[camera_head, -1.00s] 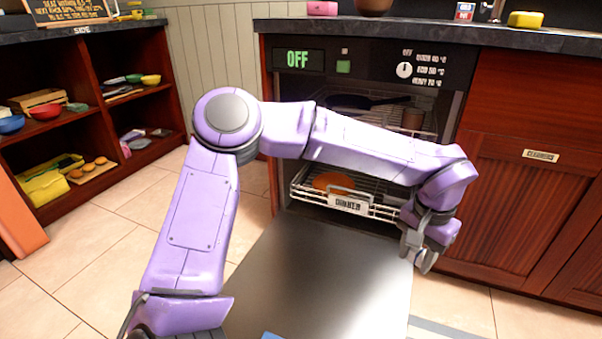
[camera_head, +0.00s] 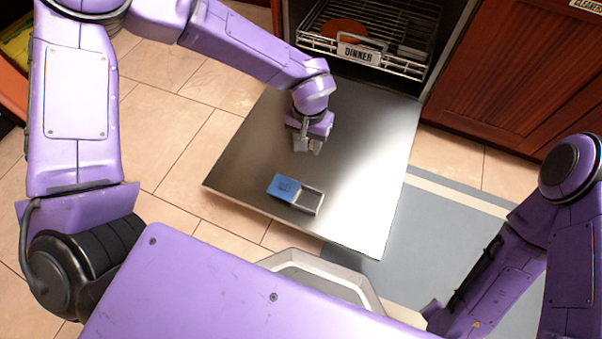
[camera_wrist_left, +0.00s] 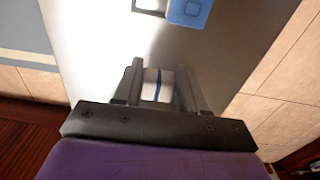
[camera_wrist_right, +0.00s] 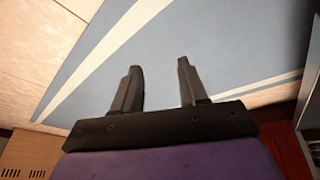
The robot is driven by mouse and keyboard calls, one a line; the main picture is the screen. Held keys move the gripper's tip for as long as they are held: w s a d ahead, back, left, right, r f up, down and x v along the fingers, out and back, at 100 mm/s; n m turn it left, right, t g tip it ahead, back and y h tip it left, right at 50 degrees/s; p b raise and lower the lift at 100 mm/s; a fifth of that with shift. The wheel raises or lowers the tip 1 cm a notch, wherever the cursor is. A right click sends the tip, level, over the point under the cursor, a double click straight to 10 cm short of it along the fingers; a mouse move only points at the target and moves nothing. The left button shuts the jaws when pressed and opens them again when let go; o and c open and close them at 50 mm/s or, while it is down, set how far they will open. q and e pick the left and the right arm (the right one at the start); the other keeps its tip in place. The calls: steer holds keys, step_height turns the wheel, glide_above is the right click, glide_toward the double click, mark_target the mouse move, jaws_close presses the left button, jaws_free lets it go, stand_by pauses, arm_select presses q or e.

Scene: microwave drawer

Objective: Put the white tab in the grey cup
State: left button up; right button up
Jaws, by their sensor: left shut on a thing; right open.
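A white tab with a dark blue stripe (camera_wrist_left: 157,86) shows between the fingers of my left gripper (camera_wrist_left: 160,72), which is shut on it. In the head view my left gripper (camera_head: 308,147) points down over the open steel door (camera_head: 250,165); the tab is hard to make out there. The grey cup (camera_head: 309,201) is an open, light-rimmed compartment in the door, beside a blue lid (camera_head: 284,187). It lies nearer me than the gripper; its rim shows partly at the top edge of the left wrist view (camera_wrist_left: 150,5). My right gripper (camera_wrist_right: 158,68) is open and empty above the floor.
The machine's rack, with a DINNER label (camera_head: 360,54) and an orange plate (camera_head: 344,31), stands behind the door. Wooden cabinets (camera_head: 510,80) are at the right. A grey-blue mat (camera_head: 440,240) lies on the tiled floor right of the door.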

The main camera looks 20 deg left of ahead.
arm_select(q)
steer(key=s+d+f+b, duration=0.1)
steer(key=s+f+b, duration=0.1)
steer(key=f, duration=0.2)
steer(key=s+f+b, duration=0.2)
steer(key=s+f, duration=0.1)
steer(key=f, duration=0.1)
steer(key=s+d+f+b, duration=0.1)
steer(key=s+f+b, duration=0.1)
steer(key=f, duration=0.2)
steer(key=shift+s+d+f, duration=0.2)
steer(key=shift+d+f, duration=0.05)
steer(key=shift+d, duration=0.05)
steer(key=shift+f+b, duration=0.8)
steer(key=shift+b, duration=0.3)
steer(key=shift+f+b, duration=0.3)
steer(key=shift+f, duration=0.75)
arm_select(e)
steer(key=s+d+f+n+g+y, duration=0.1)
steer(key=s+d+f+n+g, duration=0.1)
steer(key=s+f+n+g, duration=0.2)
steer(key=shift+s+f+n+g+y, duration=0.35)
steer(key=shift+s+f+n, duration=0.4)
steer(key=shift+f, duration=0.8)
